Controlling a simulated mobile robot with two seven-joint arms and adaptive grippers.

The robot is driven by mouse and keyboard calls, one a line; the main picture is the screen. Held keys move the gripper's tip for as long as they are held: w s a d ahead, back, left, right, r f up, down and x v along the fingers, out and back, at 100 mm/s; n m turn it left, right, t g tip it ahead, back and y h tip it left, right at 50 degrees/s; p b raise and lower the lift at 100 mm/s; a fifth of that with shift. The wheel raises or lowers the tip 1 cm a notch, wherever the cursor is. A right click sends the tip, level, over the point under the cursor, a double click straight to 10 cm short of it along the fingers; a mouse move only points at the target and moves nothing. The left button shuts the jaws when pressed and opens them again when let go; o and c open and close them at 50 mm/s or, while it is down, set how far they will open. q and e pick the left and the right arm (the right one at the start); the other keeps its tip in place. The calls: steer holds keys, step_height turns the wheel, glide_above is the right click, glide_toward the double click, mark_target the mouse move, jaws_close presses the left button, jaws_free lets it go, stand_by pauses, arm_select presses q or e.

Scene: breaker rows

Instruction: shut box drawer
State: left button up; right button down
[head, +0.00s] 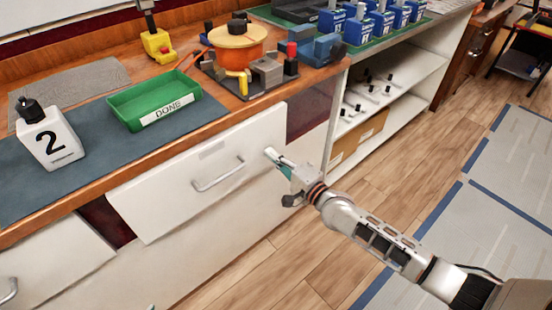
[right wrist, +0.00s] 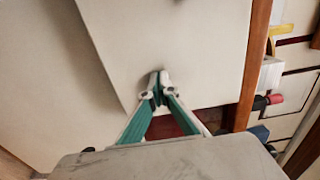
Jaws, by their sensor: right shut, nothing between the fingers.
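A white drawer front (head: 165,200) with a metal bar handle (head: 218,174) is under the wooden bench. It seems to stand out from the cabinet, with dark red areas beside it; how far is hard to tell. My right gripper (head: 270,153) is shut and empty at the right end of this front, to the right of the handle. In the right wrist view the closed fingertips (right wrist: 158,80) are at the white panel (right wrist: 170,40), near its edge; I cannot tell if they touch. My left gripper is not in view. The drawer's inside is hidden.
On the bench stand a green "DONE" tray (head: 155,102), a white block marked 2 (head: 50,140) and an orange drum fixture (head: 237,45). Another white drawer (head: 50,265) is at lower left. Open shelves (head: 385,85) are at right. The wooden floor (head: 300,255) in front is clear.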

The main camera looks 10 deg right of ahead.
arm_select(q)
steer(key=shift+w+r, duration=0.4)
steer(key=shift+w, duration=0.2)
arm_select(e)
steer(key=shift+x, duration=1.2)
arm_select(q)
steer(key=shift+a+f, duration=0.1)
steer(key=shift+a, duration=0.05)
arm_select(e)
steer(key=shift+r, duration=0.15)
